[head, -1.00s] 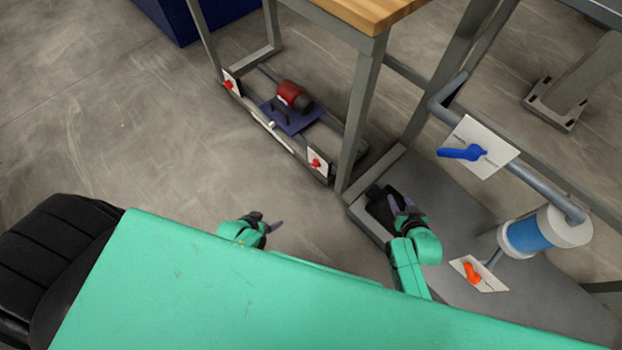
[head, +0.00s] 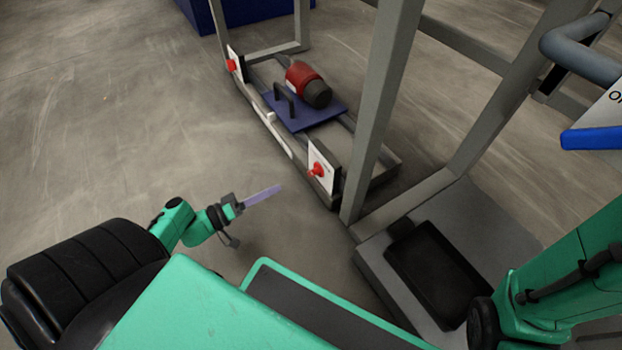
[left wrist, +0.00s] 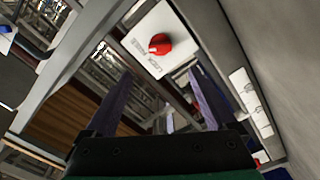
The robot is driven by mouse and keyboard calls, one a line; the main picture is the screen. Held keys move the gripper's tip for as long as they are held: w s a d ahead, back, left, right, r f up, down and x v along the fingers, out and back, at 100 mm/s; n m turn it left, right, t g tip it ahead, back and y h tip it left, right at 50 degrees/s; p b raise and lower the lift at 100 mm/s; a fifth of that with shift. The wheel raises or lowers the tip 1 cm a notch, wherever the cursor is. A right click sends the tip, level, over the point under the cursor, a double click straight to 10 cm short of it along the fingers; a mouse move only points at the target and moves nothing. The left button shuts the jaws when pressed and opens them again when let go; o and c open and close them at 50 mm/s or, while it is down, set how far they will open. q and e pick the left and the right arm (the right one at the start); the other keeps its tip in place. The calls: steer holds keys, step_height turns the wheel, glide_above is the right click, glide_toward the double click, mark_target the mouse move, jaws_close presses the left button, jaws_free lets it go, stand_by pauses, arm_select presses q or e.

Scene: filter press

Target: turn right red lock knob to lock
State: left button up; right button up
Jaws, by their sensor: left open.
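The right red lock knob (head: 318,170) is on a small white plate (head: 324,160) at the near right end of the low grey frame. A second red knob (head: 232,65) is on a plate at the far left end. My left gripper (head: 254,214) is open and empty, left of and apart from the right knob, one purple finger pointing towards it. In the left wrist view, a red knob (left wrist: 159,44) on a white plate with partly readable lettering lies beyond and between the open fingers (left wrist: 162,85); it looks like the right knob. My right gripper is out of view.
A blue base (head: 305,112) with a red and black motor (head: 306,82) sits between the knobs. A grey post (head: 385,110) stands just right of the right knob. A black tray (head: 440,270) lies on the grey platform. Open floor (head: 130,120) lies left.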

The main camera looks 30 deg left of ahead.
mark_target(309, 172)
arm_select(q)
steer(key=b+x, duration=0.4)
steer(key=x, duration=0.7)
steer(key=shift+w+d+f, duration=0.15)
steer(key=shift+w+d, duration=0.05)
steer(key=shift+w, duration=0.15)
steer(key=shift+w+d, duration=0.15)
steer(key=shift+w, duration=0.1)
steer(key=c, duration=1.4)
